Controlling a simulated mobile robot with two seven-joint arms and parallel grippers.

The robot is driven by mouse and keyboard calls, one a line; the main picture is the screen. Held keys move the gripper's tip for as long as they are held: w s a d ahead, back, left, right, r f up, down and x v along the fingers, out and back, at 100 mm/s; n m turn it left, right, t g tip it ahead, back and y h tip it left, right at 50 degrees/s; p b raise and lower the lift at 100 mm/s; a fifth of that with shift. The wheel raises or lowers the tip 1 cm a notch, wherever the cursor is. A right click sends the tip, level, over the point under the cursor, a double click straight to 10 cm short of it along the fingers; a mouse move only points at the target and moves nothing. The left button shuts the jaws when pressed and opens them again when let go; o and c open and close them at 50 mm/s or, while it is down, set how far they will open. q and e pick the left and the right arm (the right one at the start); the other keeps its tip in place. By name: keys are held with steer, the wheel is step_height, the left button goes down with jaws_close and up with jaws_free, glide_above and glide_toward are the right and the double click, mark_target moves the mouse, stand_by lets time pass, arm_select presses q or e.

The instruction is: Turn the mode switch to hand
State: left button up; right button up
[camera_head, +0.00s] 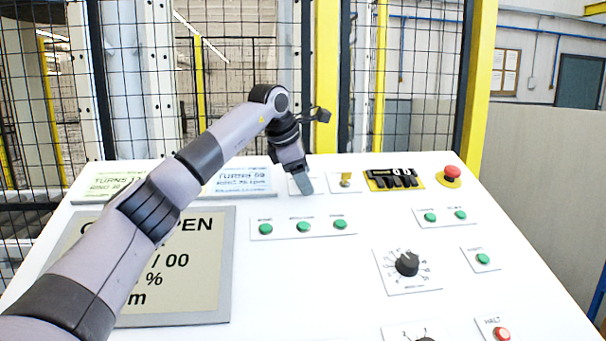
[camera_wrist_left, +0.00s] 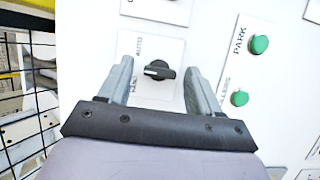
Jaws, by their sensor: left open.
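The mode switch (camera_wrist_left: 159,70) is a black rotary knob on a white plate with the word AUTO and a second, partly covered label beside it. It shows in the left wrist view, between the two fingers of my left gripper (camera_wrist_left: 160,82). The fingers are open, one on each side of the knob, with a gap on both sides. In the head view my left gripper (camera_head: 305,184) points down at the panel's back row and hides most of the switch. My right gripper is not in view.
A mesh fence (camera_head: 235,90) stands behind. Green buttons (camera_wrist_left: 258,45) lie right of my left fingers.

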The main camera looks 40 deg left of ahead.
arm_select(q)
steer(key=c, duration=1)
steer(key=shift+c, duration=0.2)
steer(key=n+y, duration=0.1)
steer(key=n, duration=0.1)
steer(key=n+t+b, duration=0.1)
steer(key=n, duration=0.2)
steer(key=shift+s+d+f+y, duration=0.1)
steer(key=shift+d+f+y, duration=0.05)
steer(key=shift+y, duration=0.25)
steer(key=shift+d+n+y+b, duration=0.1)
steer(key=shift+n+y+b, duration=0.5)
steer(key=shift+n, duration=1.5)
steer(key=o, duration=1)
